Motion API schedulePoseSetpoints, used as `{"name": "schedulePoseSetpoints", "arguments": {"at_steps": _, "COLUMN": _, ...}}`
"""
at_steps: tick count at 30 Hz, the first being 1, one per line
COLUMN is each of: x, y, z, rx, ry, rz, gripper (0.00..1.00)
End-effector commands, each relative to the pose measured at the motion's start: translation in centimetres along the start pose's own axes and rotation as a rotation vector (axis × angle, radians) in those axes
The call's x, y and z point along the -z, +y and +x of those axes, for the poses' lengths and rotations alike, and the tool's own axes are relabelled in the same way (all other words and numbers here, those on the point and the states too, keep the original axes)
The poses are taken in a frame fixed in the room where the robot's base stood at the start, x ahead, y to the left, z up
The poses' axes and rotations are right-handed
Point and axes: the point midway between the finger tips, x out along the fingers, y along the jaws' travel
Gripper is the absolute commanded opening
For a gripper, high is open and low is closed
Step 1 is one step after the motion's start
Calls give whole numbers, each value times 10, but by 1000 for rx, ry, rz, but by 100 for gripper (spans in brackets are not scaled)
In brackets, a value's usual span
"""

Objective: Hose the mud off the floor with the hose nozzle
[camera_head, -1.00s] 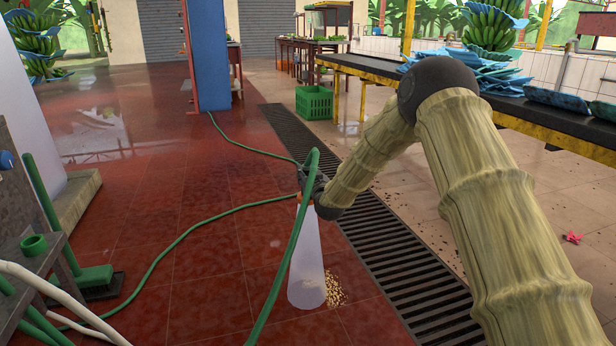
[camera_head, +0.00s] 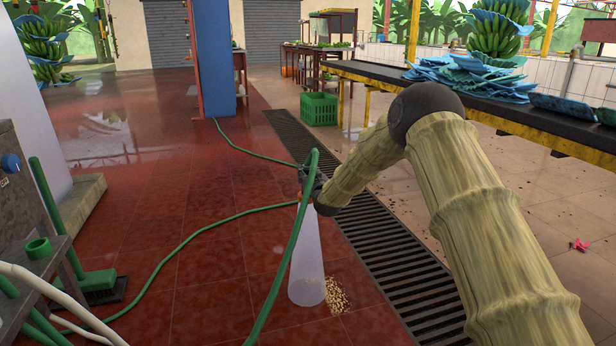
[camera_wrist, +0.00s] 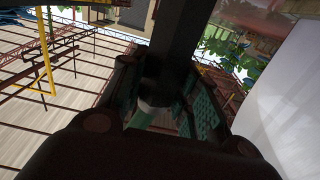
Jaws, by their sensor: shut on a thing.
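The fingers also show around the dark nozzle body (camera_wrist: 158,92) in the wrist view. A pale cone of water (camera_head: 308,262) spreads from the tip to the red tiled floor (camera_head: 210,270). A patch of yellowish grains (camera_head: 337,295) lies at the cone's right edge, left of the drain grate. The green hose (camera_head: 291,250) loops over my gripper and trails across the floor. Faint dark specks remain visible on the tan floor (camera_head: 500,225) right of the grate.
A long drain grate (camera_head: 385,245) runs right of the nozzle. A black-topped table (camera_head: 450,95) with yellow legs stands at the right, and a green crate (camera_head: 319,109) behind. A blue pillar (camera_head: 213,60) stands further back. A green broom (camera_head: 98,280) and bench are at the left.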

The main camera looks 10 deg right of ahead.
Motion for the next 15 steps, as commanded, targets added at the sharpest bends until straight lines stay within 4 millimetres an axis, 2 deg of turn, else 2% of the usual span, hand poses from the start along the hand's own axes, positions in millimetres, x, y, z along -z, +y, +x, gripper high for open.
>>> {"name": "schedulePoseSetpoints", "arguments": {"at_steps": 15, "x": 0, "y": -1, "z": 28, "rx": 1, "ry": 2, "rz": 0, "gripper": 8}}
